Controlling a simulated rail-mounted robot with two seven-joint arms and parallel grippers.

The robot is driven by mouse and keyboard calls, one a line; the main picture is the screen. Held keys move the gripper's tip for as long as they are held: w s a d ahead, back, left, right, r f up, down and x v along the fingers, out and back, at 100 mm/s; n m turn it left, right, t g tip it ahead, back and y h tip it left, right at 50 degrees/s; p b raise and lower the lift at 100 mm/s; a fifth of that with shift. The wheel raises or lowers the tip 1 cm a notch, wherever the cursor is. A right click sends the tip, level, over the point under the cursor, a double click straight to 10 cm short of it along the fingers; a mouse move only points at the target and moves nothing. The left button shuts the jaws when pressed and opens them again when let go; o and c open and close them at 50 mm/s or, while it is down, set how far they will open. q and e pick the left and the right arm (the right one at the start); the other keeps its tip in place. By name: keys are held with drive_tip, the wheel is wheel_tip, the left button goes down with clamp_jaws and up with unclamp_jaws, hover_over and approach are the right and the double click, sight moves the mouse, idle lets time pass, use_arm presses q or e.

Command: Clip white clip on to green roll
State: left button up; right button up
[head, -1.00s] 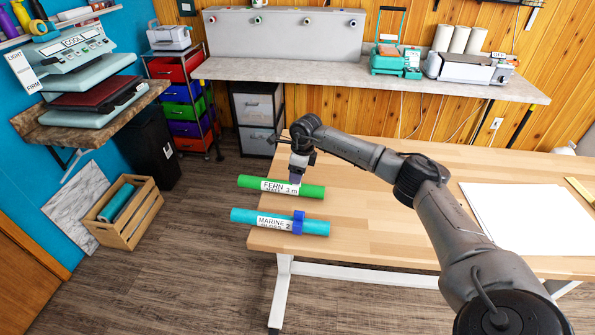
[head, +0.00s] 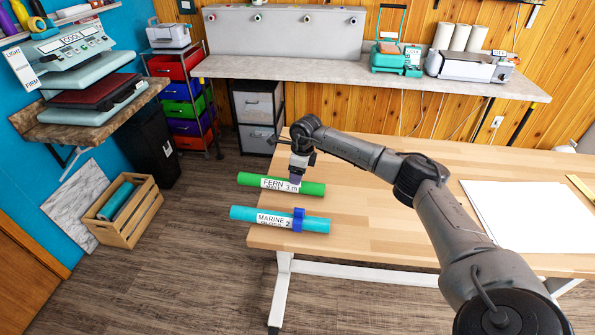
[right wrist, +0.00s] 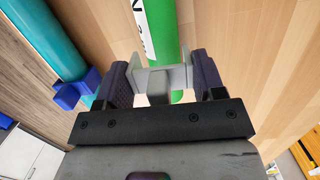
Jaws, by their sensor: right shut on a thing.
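The green roll (head: 312,189), with a white label reading FERN, lies on the wooden table with its left end past the edge. My right gripper (head: 297,178) is pointed down at this roll just right of the label. In the right wrist view, the gripper (right wrist: 160,85) is shut on the pale white-grey clip (right wrist: 150,78). The clip's two arms appear on either side of the green roll (right wrist: 163,35); I cannot tell whether it is seated on the roll or just above it. My left gripper is not in view.
A teal roll (head: 318,226) labelled MARINE, with a blue clip (head: 298,220) around it, lies nearer on the table (head: 380,230). White sheets (head: 525,225) lie at the right. The middle of the table is clear apart from my arm above it.

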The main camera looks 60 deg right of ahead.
drive_tip(key=shift+f+b, duration=0.4)
drive_tip(key=shift+f, duration=0.5)
drive_tip(key=shift+f, duration=0.2)
drive_tip(key=shift+f+b, duration=0.2)
drive_tip(key=shift+b, duration=0.1)
drive_tip(key=shift+f+b, duration=0.3)
drive_tip(key=shift+f, duration=0.2)
drive_tip(key=o, duration=1)
drive_tip(key=shift+c, duration=0.2)
